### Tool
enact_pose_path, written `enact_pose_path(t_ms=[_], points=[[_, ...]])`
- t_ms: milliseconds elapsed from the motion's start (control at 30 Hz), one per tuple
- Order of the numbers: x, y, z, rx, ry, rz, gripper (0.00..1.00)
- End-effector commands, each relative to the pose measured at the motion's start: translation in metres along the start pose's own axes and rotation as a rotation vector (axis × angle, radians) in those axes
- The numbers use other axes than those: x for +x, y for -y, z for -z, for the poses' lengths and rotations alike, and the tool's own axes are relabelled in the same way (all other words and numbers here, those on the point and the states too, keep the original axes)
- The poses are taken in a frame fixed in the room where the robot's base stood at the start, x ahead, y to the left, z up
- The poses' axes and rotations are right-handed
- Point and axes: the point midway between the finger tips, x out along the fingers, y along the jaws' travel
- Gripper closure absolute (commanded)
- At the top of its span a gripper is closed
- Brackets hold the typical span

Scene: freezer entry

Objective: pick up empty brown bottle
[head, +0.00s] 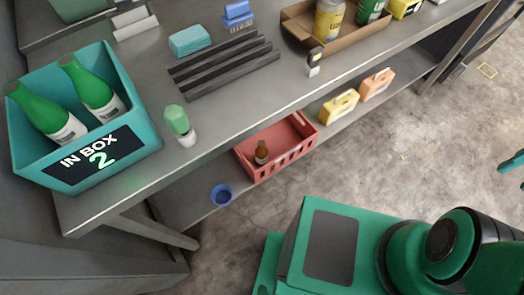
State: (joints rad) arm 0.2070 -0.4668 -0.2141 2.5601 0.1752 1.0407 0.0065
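A small brown bottle (261,153) stands roughly upright inside a red crate (283,158) on the lower shelf of the metal table. The lower part of the bottle is partly hidden by the crate wall, and whether it is empty cannot be told. My green and black arm is at the lower right, well apart from the crate, and runs out of the picture. A small teal piece at the right edge may be the end of my gripper (513,162). It is cut off by the frame, so its opening does not show.
A teal box (152,140) marked "IN BOX 2" holds two green bottles on the table top (235,115). A green-capped bottle (180,125) stands nearby. A blue cup (221,194) and yellow and orange containers share the lower shelf with the crate.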

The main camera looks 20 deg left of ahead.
Motion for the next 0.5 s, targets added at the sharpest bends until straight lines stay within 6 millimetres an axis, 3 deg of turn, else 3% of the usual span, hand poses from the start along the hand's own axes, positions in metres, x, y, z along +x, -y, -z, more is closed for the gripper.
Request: enact_pose_path(t_ms=[67,133,200,267,500], points=[[0.0,0.0,0.0,0.0,0.0,0.0,0.69],[0.0,0.0,0.0,0.0,0.0,0.0,0.55],[-0.004,-0.004,-0.008,-0.002,-0.011,0.005,0.55],[-0.003,-0.002,-0.003,-0.002,-0.009,0.002,0.55],[0.017,0.035,0.048,-0.013,0.004,-0.017,0.55]])
